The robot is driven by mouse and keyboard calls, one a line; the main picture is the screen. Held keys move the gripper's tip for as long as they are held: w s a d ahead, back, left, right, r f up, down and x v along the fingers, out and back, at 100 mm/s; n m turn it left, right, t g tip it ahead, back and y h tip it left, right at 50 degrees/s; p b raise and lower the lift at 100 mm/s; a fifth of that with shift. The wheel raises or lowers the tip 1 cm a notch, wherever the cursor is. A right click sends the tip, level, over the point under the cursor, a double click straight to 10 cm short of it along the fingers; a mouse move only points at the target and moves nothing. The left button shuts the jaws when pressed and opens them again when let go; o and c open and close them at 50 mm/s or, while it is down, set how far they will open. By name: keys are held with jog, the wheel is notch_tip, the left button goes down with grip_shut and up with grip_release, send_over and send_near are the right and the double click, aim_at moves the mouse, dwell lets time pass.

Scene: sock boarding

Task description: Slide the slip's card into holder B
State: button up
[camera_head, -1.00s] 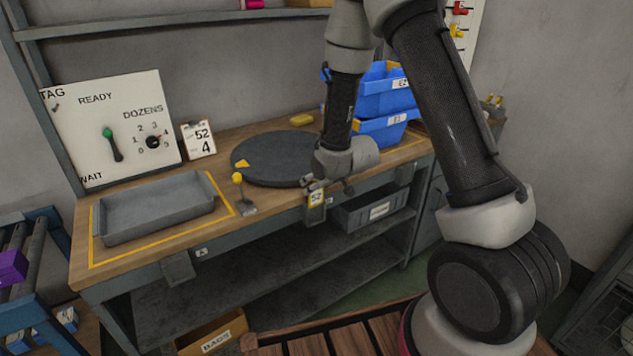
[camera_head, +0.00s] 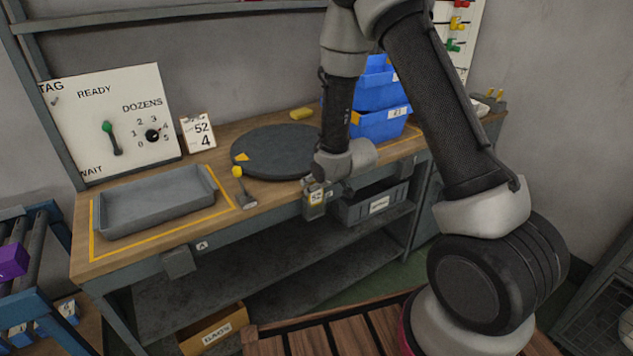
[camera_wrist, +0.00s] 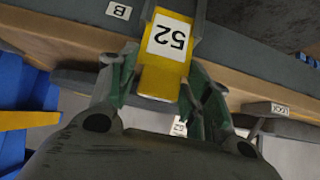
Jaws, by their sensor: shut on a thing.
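The card (camera_wrist: 164,72) is yellow with a white label reading 52. My gripper (camera_wrist: 158,88) is shut on its near end in the wrist view. The card's labelled part lies between the grey side walls of holder B (camera_wrist: 197,22), on the bench's front edge; how deep it sits I cannot tell. A B plate (camera_wrist: 118,10) is beside the holder. In the head view my gripper (camera_head: 317,182) is right above holder B (camera_head: 314,212), and the card (camera_head: 317,197) shows small there. The slip (camera_head: 199,133), reading 52 and 4, stands at the back of the bench.
Holder A (camera_head: 179,262) hangs empty-looking at the front left. A grey tray (camera_head: 150,216), a yellow-knobbed lever (camera_head: 238,174) and a dark round turntable (camera_head: 262,150) are on the bench. Blue bins (camera_head: 378,124) stand behind my arm. The floor before the shelf is partly open.

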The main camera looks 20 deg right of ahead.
jog(key=shift+f, duration=0.8)
jog(key=o, duration=0.9)
jog(key=v, duration=0.7)
jog(key=shift+s+r, duration=0.15)
jog(key=shift+s, duration=0.05)
